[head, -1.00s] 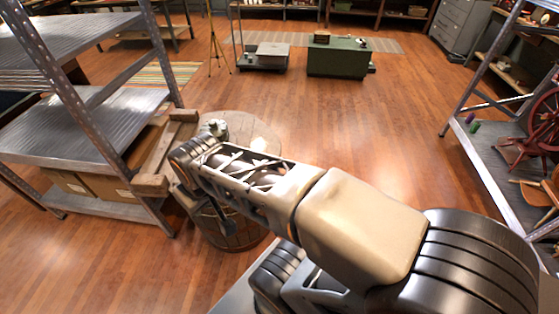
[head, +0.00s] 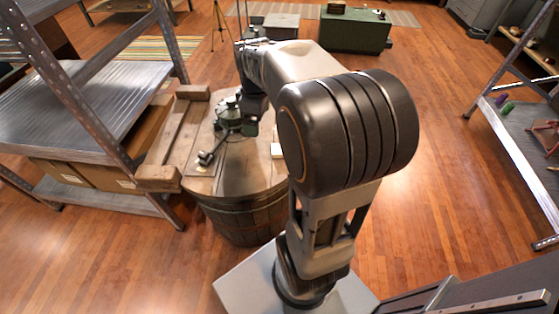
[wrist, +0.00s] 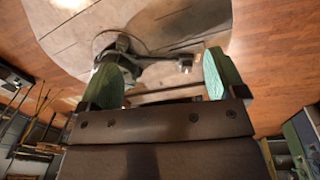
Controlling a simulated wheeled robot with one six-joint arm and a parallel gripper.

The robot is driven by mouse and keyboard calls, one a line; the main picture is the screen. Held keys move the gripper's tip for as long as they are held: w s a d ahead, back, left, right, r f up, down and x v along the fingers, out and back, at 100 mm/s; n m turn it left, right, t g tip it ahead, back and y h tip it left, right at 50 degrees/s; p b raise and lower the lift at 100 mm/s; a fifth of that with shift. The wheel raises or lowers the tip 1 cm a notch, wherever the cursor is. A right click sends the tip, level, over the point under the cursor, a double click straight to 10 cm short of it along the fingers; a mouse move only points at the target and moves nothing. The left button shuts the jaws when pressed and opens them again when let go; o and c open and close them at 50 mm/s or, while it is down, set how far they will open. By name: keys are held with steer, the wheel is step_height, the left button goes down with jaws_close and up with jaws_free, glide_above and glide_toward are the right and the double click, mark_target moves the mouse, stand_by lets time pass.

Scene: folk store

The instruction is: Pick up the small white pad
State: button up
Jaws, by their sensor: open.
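A small white block-like thing, likely the small white pad (head: 277,150), lies on the round wooden barrel top (head: 250,174) in the head view. It is just left of my arm's big dark joint, which may hide part of it. I cannot make it out in the wrist view. My gripper (wrist: 164,62) is open, its two green fingers apart with nothing held between them. It points down over the barrel top, and in the head view it is partly hidden behind my arm, beyond the pad.
A dark green metal device (head: 229,114) with a jutting lever stands on the barrel, close to my gripper; it also shows in the wrist view (wrist: 122,62). A wooden frame (head: 166,138) and metal shelving (head: 75,108) stand left. Open floor lies right.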

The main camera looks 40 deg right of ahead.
steer(key=w+d+f+n+g+b, duration=0.1)
steer(key=w+d+f+n+b, duration=0.2)
steer(key=d+f, duration=0.5)
steer(key=b, duration=0.2)
glide_above(276, 149)
steer(key=shift+n, duration=0.3)
step_height(276, 149, down, 6)
steer(key=shift+w+f, duration=0.15)
steer(key=shift+f, duration=0.05)
steer(key=shift+f+b, duration=0.6)
steer(key=shift+f, duration=2.5)
steer(key=shift+c, duration=0.3)
steer(key=c, duration=0.9)
